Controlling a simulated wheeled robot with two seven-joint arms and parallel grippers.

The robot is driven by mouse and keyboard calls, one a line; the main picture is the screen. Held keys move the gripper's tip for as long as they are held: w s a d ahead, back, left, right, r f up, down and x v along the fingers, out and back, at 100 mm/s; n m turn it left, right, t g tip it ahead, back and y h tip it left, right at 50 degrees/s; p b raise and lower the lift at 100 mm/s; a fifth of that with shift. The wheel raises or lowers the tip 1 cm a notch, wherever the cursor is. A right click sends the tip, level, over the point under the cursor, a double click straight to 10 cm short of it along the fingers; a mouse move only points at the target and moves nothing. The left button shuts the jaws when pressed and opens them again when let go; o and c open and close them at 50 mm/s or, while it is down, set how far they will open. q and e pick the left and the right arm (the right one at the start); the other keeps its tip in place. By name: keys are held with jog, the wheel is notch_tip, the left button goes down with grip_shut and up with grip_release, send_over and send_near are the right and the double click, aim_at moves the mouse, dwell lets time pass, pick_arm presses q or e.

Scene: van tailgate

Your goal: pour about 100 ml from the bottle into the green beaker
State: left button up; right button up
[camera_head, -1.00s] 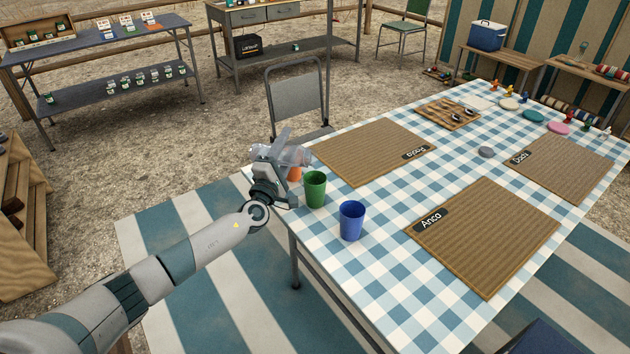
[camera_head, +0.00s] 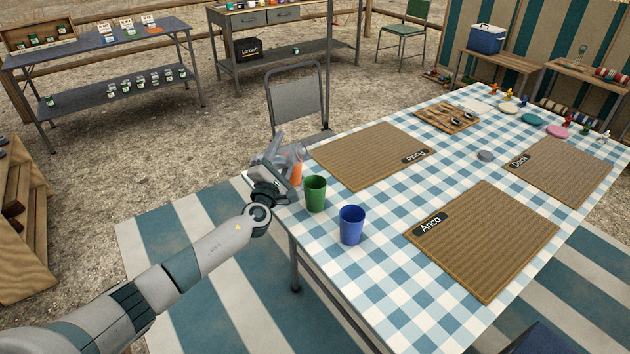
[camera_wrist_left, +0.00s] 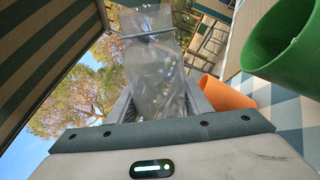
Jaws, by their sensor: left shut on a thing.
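My left gripper (camera_head: 278,158) is shut on a clear bottle (camera_head: 292,153) at the table's left corner. The bottle also shows between the fingers in the left wrist view (camera_wrist_left: 160,75). In the head view it is partly hidden by the gripper, so its exact tilt and fill are hard to tell. The green beaker (camera_head: 315,194) stands upright on the table just right of and nearer than the gripper. Its rim and side show large at the upper right of the left wrist view (camera_wrist_left: 290,45). The bottle is apart from it. My right gripper is not in view.
An orange cup (camera_head: 296,173) stands behind the green beaker, close to the gripper. A blue cup (camera_head: 351,225) stands right of the green beaker. Woven mats (camera_head: 485,240) and a checked cloth (camera_head: 385,215) cover the table. A chair (camera_head: 296,98) stands behind the table's left end.

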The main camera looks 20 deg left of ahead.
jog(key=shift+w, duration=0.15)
pick_arm(q)
jog(key=shift+r+n, duration=0.1)
jog(key=shift+n, duration=0.4)
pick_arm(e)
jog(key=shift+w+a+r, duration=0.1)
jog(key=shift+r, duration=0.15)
pick_arm(q)
jog(key=shift+p, duration=0.4)
jog(key=shift+w+a+f+n+g+y+p, duration=0.1)
jog(key=shift+a+f+n+g+y+p, duration=0.4)
jog(key=shift+n, duration=1.55)
jog(key=shift+s+f+n+g+y+p, duration=0.2)
jog(key=shift+f+n+g+p, duration=0.45)
jog(key=shift+n, duration=1.45)
jog(key=shift+w+a+f+n+g+y+p, duration=0.35)
jog(key=shift+f+n+p, duration=0.45)
jog(key=shift+n, duration=1.25)
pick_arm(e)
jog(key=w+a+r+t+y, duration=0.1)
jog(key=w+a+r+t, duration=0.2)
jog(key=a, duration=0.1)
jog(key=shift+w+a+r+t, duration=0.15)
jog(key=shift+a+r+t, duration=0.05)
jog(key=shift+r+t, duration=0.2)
